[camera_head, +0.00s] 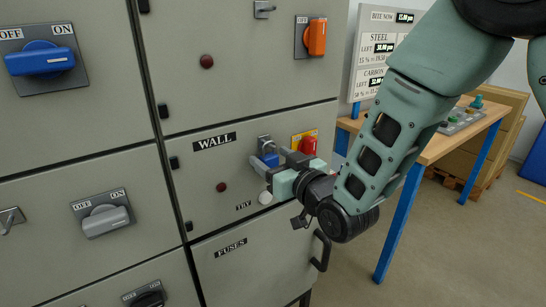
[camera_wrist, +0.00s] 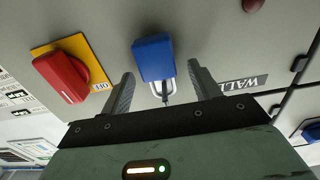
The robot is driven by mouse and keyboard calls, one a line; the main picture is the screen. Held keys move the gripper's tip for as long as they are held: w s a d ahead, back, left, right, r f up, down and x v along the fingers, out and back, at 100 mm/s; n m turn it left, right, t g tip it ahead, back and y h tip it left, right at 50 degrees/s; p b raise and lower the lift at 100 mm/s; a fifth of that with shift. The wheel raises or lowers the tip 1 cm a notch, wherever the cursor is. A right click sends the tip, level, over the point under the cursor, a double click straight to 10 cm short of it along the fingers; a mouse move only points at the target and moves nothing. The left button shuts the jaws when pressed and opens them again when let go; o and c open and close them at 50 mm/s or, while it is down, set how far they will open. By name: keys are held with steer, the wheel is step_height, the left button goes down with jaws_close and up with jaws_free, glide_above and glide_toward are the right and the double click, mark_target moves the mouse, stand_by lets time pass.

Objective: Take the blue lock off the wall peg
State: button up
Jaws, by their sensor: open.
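The blue lock (camera_wrist: 154,57) hangs on the cabinet panel labelled WALL. In the wrist view its body lies between and a little beyond my two fingers, and its grey shackle points towards my gripper. My gripper (camera_wrist: 162,88) is open, with one finger on each side of the lock and a visible gap on both sides. In the head view the lock (camera_head: 270,160) is partly covered by my gripper (camera_head: 268,175), which is at the panel. The peg itself is hard to make out.
A red switch on a yellow plate (camera_wrist: 66,78) is close beside my gripper; it also shows in the head view (camera_head: 308,145). A white knob (camera_head: 265,197) and a dark red button (camera_head: 222,187) are on the same panel. A wooden table (camera_head: 440,145) stands at the right.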

steer(key=c, duration=1.1)
steer(key=shift+r, duration=0.15)
steer(key=shift+r, duration=0.6)
steer(key=shift+s, duration=0.1)
steer(key=shift+b+v, duration=1.05)
steer(key=shift+v, duration=2.35)
steer(key=shift+d, duration=0.1)
